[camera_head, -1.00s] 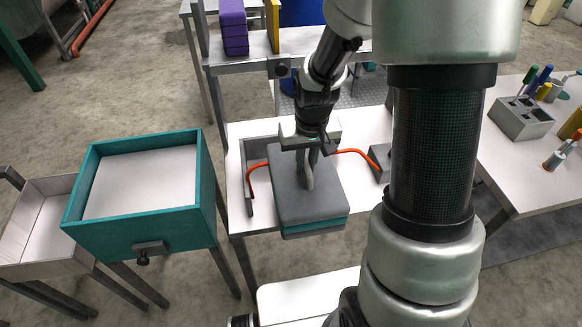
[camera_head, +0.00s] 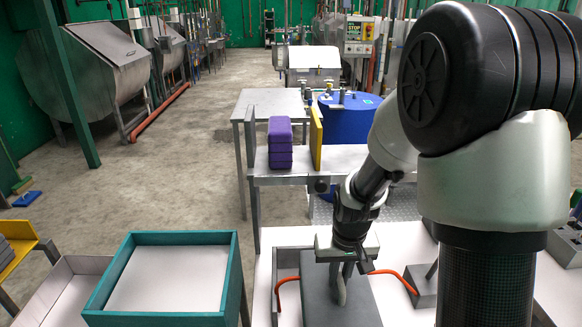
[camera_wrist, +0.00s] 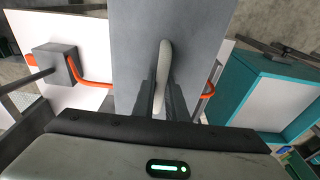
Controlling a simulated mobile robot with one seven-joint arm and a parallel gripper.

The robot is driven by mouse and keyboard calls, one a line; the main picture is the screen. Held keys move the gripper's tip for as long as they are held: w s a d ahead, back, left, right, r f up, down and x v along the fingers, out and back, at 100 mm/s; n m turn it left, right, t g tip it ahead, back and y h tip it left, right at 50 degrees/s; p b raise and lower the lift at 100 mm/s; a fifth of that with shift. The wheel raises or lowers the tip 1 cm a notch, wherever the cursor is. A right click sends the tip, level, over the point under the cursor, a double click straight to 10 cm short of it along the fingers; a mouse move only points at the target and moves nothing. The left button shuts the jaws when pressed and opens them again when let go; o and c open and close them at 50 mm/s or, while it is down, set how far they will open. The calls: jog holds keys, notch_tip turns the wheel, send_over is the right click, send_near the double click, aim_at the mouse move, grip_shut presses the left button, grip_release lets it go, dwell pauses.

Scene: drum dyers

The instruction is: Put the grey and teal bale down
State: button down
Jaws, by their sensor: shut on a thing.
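The grey and teal bale (camera_head: 318,297) is low in the head view, over the white table; its grey top shows, and its lower part is cut off by the frame. In the wrist view the bale (camera_wrist: 133,62) fills the middle, with a pale upright handle on its top. My gripper (camera_head: 344,276) is above the bale and shut on this handle; the fingers also show in the wrist view (camera_wrist: 162,97). I cannot tell whether the bale rests on the table or hangs just above it.
A grey block with an orange hose (camera_head: 397,277) is right of the bale, another hose left. A teal-rimmed tray (camera_head: 236,268) stands to the left. Purple blocks (camera_head: 280,145) and a yellow board (camera_head: 316,138) are on the shelf behind. Open floor lies at the back left.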

jog(key=shift+w, duration=0.15)
jog(key=shift+w+d+f+m+b, duration=0.2)
jog(key=shift+w+m+b, duration=0.2)
jog(key=shift+w+b, duration=0.25)
jog(key=w+m+b, duration=0.1)
jog(key=w, duration=0.1)
jog(key=w+d+m+b, duration=0.1)
jog(key=w+m+b, duration=0.1)
jog(key=shift+d+h, duration=0.2)
jog(key=shift+h, duration=0.1)
jog(key=shift+w+d+f+m, duration=0.1)
jog(key=shift+w+f+m, duration=0.05)
jog(key=shift+m, duration=0.15)
jog(key=shift+f+b, duration=0.35)
jog(key=shift+f, duration=4.25)
jog(key=shift+f, duration=0.2)
jog(key=c, duration=1.8)
grip_release()
jog(key=shift+o, duration=0.2)
